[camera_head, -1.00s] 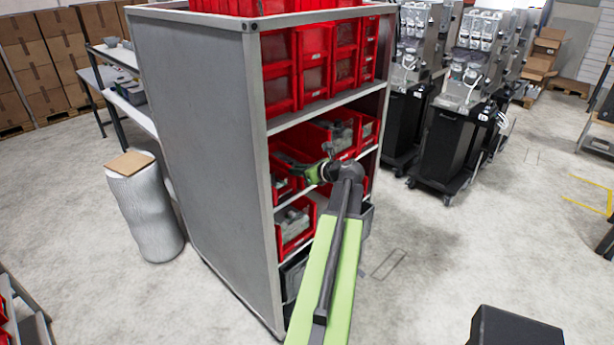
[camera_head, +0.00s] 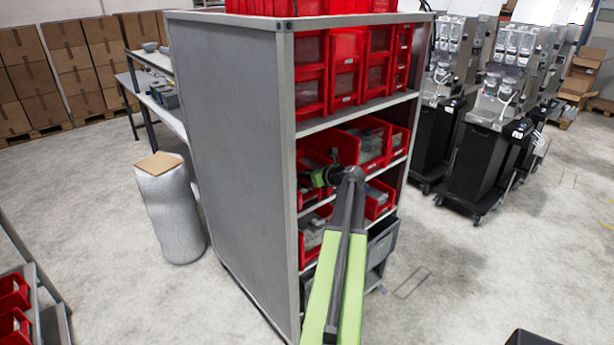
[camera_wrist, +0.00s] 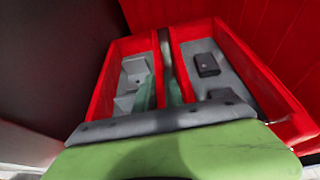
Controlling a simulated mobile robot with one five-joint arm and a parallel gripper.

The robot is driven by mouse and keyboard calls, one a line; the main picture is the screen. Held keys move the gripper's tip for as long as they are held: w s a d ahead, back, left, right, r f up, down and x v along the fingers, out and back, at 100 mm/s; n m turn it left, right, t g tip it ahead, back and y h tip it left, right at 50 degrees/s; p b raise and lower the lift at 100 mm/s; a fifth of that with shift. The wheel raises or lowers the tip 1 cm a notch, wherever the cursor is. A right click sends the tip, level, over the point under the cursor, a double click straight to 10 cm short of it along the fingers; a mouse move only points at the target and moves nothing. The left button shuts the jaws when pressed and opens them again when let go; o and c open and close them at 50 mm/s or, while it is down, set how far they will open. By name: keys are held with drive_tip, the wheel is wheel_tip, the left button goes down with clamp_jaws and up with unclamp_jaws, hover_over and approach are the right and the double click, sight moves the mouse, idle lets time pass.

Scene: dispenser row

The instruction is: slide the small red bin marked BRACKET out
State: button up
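My gripper (camera_head: 318,178) is at the left side of the shelf rack's middle level, among open red bins. No BRACKET label is readable, so I cannot tell which bin carries it. A red space on the right holds a dark grey block (camera_wrist: 206,64). A dark upright piece stands between the two spaces. The fingertips are not clear, and I cannot tell whether they touch a bin.
The grey rack (camera_head: 230,150) has a solid side panel. Taller red bins (camera_head: 346,65) fill its upper level, and a grey bin (camera_head: 381,245) sticks out lower down. A white wrapped drum (camera_head: 170,215) stands left of it. Black wheeled machines (camera_head: 485,165) stand right.

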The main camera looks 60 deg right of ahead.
clamp_jaws()
drive_tip(key=shift+s+a, duration=0.1)
idle(1.2)
